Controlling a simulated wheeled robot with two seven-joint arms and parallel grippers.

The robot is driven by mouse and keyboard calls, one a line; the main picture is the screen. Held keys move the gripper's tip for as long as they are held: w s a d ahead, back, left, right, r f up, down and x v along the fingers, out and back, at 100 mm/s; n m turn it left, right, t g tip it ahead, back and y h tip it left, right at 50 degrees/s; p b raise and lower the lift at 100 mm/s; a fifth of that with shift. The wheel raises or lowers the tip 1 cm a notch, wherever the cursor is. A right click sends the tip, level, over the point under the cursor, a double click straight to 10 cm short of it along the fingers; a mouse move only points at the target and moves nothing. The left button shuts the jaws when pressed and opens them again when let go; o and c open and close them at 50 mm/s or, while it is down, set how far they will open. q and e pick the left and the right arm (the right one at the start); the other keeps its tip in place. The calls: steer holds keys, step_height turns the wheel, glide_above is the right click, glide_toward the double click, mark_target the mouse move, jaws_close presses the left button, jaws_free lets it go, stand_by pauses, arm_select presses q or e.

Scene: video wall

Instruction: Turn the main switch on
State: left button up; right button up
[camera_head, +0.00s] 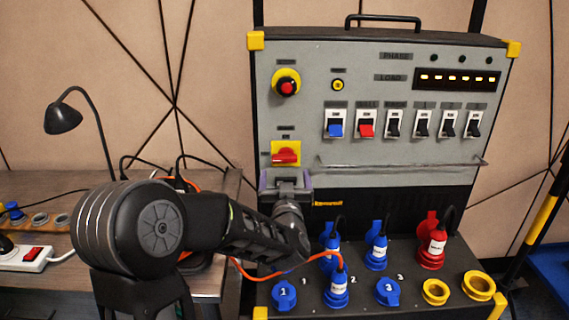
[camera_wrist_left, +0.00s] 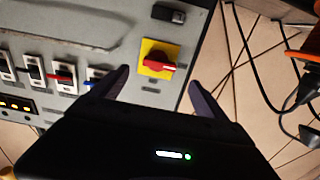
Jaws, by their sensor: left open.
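The main switch (camera_head: 286,156) looks to be the red rotary handle on a yellow square plate at the left of the grey panel; its label is too small to read. The handle lies roughly horizontal in the head view. My left gripper (camera_head: 285,180) is open and empty just below the switch, its fingers pointing at the panel. In the left wrist view, the red handle (camera_wrist_left: 160,65) shows between and beyond the two spread fingertips of the left gripper (camera_wrist_left: 158,78), apart from both. My right gripper is out of view.
A red push button (camera_head: 287,87) on yellow sits above the switch. Several breaker switches (camera_head: 394,124) line the panel, with a horizontal rail (camera_head: 400,164) below. Blue plugs (camera_head: 337,288) and a red plug (camera_head: 432,248) stand on the lower box. A desk lamp (camera_head: 63,117) is left.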

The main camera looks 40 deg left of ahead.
mark_target(284, 161)
arm_select(q)
steer(key=p+x, duration=0.1)
steer(key=x, duration=0.6)
steer(key=shift+w+a+f, duration=0.1)
steer(key=shift+w+a, duration=0.15)
steer(key=c, duration=1.4)
